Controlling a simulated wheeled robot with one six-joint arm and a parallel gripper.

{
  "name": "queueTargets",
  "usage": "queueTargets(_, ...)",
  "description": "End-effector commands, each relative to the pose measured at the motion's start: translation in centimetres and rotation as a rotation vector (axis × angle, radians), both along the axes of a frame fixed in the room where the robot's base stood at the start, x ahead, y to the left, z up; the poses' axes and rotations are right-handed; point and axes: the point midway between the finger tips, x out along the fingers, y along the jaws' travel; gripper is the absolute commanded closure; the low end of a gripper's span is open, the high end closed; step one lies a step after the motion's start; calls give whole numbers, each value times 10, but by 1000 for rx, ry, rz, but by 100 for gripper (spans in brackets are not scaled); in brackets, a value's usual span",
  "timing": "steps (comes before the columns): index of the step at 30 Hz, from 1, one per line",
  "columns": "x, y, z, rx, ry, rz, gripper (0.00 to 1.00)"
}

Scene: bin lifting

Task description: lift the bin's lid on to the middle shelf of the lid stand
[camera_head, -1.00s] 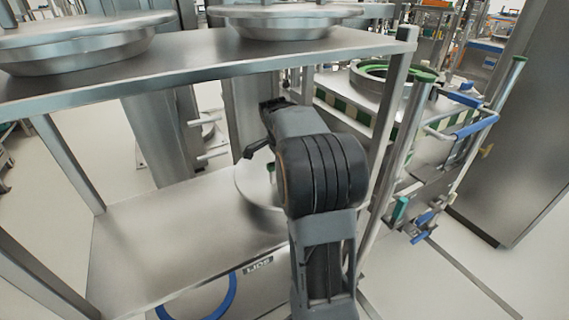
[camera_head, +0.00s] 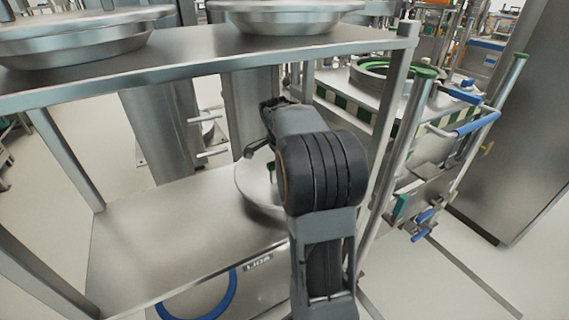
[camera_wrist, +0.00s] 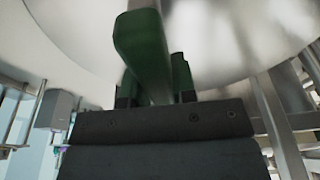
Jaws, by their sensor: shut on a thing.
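The lid (camera_head: 250,180) is a round silver disc at the right part of the middle shelf (camera_head: 150,235) of the lid stand, partly hidden behind my arm. I cannot tell whether it touches the shelf. Its green handle (camera_wrist: 140,42) shows large in the wrist view, with the shiny lid surface (camera_wrist: 225,40) behind it. My gripper (camera_wrist: 155,97) is shut on this handle; in the head view my arm mostly hides it. The bin (camera_head: 372,78) stands open with a green rim on a trolley at the back right.
The top shelf (camera_head: 190,62) above carries two other silver lids (camera_head: 285,18). A stand post (camera_head: 390,130) rises close to the right of my arm. A blue-rimmed round thing (camera_head: 230,295) lies below the middle shelf. The shelf's left part is clear.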

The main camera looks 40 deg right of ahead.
Motion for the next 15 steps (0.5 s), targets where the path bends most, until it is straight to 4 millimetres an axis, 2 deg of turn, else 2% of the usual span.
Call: queueTargets(15, 1, -1, -1, -4, -6, 0, 100)
